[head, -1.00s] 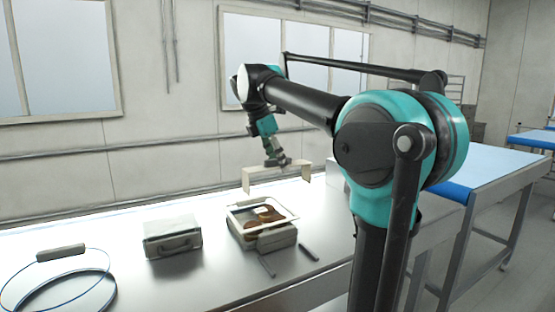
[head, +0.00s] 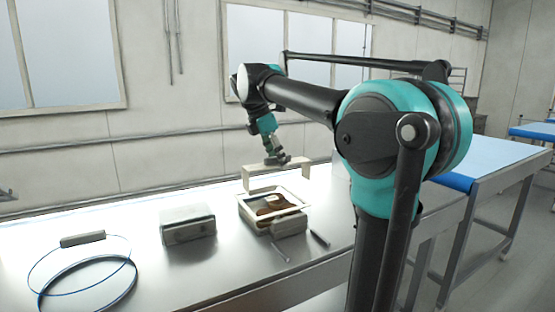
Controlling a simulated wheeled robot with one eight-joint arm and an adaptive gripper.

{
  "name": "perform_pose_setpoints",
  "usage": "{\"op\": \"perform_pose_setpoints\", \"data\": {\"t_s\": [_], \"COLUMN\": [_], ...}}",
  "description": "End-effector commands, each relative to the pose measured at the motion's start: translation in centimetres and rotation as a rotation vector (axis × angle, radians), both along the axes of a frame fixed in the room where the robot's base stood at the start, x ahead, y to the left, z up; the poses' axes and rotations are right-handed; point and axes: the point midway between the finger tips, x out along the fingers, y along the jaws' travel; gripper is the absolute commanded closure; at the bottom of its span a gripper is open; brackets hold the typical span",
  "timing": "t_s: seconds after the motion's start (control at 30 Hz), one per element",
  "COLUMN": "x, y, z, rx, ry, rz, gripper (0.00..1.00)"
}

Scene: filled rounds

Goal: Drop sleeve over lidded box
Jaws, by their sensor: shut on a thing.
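My gripper (head: 277,160) is shut on a pale beige sleeve (head: 258,171), a flat-topped band with sides hanging down and an open underside. The sleeve hangs above and behind an open-looking pale box (head: 241,207) with brown round contents (head: 268,204). It overlaps the box's far edge in the picture; I cannot tell the gap between them. A pale rim or clear lid frames the box's top; I cannot tell which. A closed grey box (head: 188,224) stands to the left on the bench. The fingertips are small and partly hidden by the sleeve.
The steel bench (head: 215,275) runs along the wall. A blue hoop with a grey block (head: 83,239) lies at left. A small grey block stands at the pale box's front right, with two dark rods (head: 319,239) nearby. A blue-topped table (head: 475,165) stands at right.

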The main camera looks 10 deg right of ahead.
Motion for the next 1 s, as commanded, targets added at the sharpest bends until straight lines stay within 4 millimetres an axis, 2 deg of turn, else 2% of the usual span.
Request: {"op": "perform_pose_setpoints", "data": {"t_s": [0.23,1.0], "x": [0.0,0.0], "y": [0.0,0.0], "z": [-1.2,-7.5], "rx": [0.0,0.0], "ry": [0.0,0.0], "rz": [0.0,0.0], "gripper": [0.81,0.81]}}
